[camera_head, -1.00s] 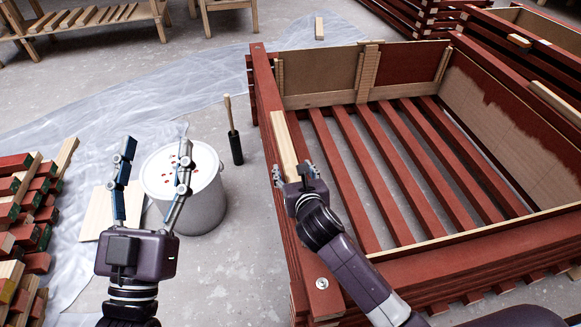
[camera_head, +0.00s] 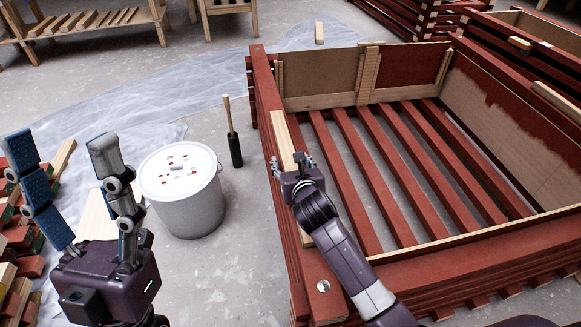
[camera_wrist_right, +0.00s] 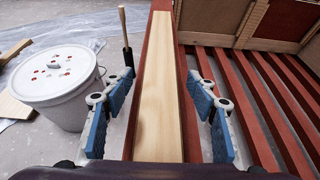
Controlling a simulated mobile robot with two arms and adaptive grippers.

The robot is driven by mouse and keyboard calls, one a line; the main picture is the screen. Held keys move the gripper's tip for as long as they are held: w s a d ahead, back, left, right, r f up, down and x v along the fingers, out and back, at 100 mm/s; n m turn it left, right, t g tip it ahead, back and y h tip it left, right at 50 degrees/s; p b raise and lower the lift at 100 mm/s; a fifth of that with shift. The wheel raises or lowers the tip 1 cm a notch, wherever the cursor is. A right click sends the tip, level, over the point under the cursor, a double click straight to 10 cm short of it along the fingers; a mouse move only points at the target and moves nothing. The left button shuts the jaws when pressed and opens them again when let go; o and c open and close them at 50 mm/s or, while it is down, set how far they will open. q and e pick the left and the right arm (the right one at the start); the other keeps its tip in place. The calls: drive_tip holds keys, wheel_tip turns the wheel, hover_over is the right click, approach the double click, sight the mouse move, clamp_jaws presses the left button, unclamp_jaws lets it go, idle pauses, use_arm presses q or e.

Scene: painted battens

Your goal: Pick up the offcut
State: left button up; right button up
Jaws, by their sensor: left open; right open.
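A long pale bare-wood strip (camera_head: 284,140), which I take to be the offcut, lies flat along the red left rail (camera_head: 266,100) of a large crate-like frame. In the right wrist view the strip (camera_wrist_right: 157,60) runs away from me between my fingers. My right gripper (camera_head: 288,160) is open, with one finger on each side of the strip; whether they touch it I cannot tell. My arm hides part of the strip. My left gripper (camera_head: 60,143) is open and empty, raised at the far left over the floor.
A lidded white bucket (camera_head: 187,205) stands left of the frame, with a dark-headed tool (camera_head: 234,148) upright behind it. Painted battens (camera_head: 22,265) are stacked at the left edge. A small wood block (camera_head: 319,32) is at the back. Red slats (camera_head: 385,165) cross the frame's inside.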

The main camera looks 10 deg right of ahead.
drive_tip(key=shift+w, duration=0.1)
drive_tip(key=shift+c, duration=0.4)
drive_tip(key=c, duration=1.3)
